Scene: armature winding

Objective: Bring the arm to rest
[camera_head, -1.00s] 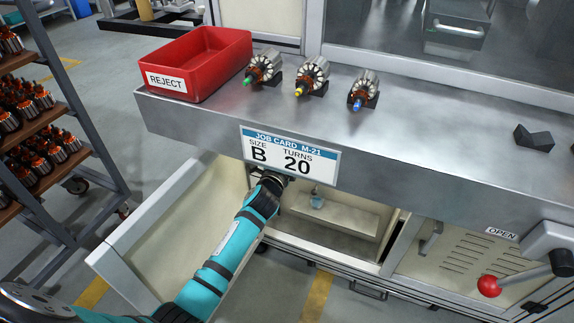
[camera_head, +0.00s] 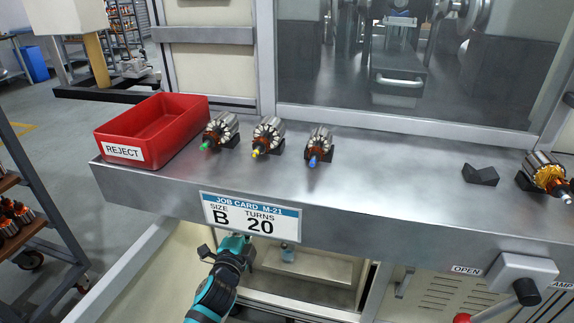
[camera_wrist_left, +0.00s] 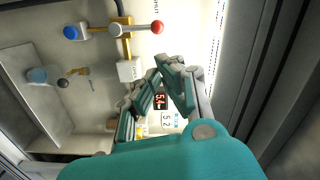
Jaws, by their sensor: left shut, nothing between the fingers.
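My left arm comes in from the bottom of the head view. Its teal gripper (camera_head: 232,246) is below the front edge of the steel bench (camera_head: 400,190), just under the job card (camera_head: 252,214), by the open lower compartment. In the left wrist view the gripper's fingers (camera_wrist_left: 168,72) are together with nothing between them. My right gripper is not in view.
A red reject tray (camera_head: 186,104) and three armatures with green, yellow and blue tips (camera_head: 268,134) stand on the bench. An empty dark cradle (camera_head: 480,175) and another armature (camera_head: 546,174) are at right. A red-knobbed lever (camera_head: 526,291) juts out at lower right.

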